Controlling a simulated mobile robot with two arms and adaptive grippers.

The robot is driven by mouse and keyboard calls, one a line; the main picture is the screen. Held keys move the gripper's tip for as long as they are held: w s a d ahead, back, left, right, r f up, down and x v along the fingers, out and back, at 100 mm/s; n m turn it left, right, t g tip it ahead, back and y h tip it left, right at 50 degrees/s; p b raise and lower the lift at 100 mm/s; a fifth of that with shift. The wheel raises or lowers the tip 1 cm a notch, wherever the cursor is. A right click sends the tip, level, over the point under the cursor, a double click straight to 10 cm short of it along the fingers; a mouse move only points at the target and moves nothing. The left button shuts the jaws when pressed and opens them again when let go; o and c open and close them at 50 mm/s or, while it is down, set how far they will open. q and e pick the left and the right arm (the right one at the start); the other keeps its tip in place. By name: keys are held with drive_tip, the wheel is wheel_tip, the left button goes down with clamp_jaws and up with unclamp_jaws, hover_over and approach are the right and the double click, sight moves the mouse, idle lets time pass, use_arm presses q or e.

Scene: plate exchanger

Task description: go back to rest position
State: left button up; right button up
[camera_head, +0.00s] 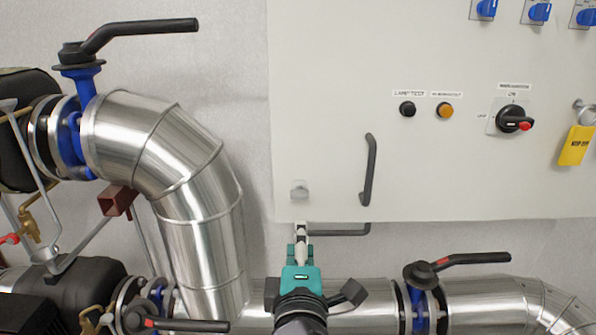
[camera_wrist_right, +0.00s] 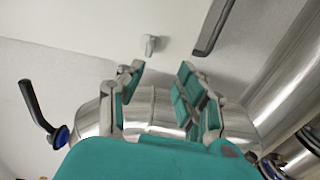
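My right gripper (camera_head: 301,232) comes in from the bottom middle of the head view, in front of the pipe and below the cabinet. In the right wrist view my right gripper (camera_wrist_right: 160,72) has its teal-padded fingers apart, with nothing between them. The grey-white cabinet (camera_head: 420,190) is in front of it. A small latch (camera_head: 299,189) and a dark handle (camera_head: 370,170) sit on the cabinet above the gripper; the latch (camera_wrist_right: 151,45) and handle (camera_wrist_right: 214,26) also show ahead of the fingers in the wrist view. My left gripper is not in view.
Large silver pipes (camera_head: 200,210) run at the left and along the bottom. Black-levered valves stick out at the upper left (camera_head: 135,32) and lower right (camera_head: 470,259). A rotary switch (camera_head: 513,121) and a yellow tag (camera_head: 576,146) are on the cabinet. The space before the cabinet face looks free.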

drive_tip(key=s+d+f+m+g, duration=0.3)
drive_tip(key=d+f+m+g, duration=0.15)
drive_tip(key=f, duration=0.55)
drive_tip(key=s+d+f+m+g, duration=0.25)
drive_tip(key=d+f, duration=0.35)
drive_tip(key=f, duration=0.3)
drive_tip(key=s+d+f+m+g, duration=0.3)
drive_tip(key=s+d+f+m, duration=0.15)
drive_tip(key=s+f, duration=0.35)
drive_tip(key=s+d+f+m+g, duration=0.4)
drive_tip(key=s+d+f, duration=0.1)
drive_tip(key=s, duration=0.5)
wheel_tip(320, 180, down, 32)
drive_tip(key=g+b, duration=0.1)
drive_tip(key=b, duration=0.7)
drive_tip(key=s+d+f+b, duration=0.1)
drive_tip(key=s+f+b, duration=0.2)
drive_tip(key=s+f, duration=0.6)
drive_tip(key=s+d+f+g+b, duration=0.1)
drive_tip(key=s+d+f+b, duration=0.1)
drive_tip(key=s+f, duration=0.7)
wheel_tip(320, 180, down, 7)
drive_tip(key=shift+d+b, duration=0.15)
drive_tip(key=shift+b, duration=0.6)
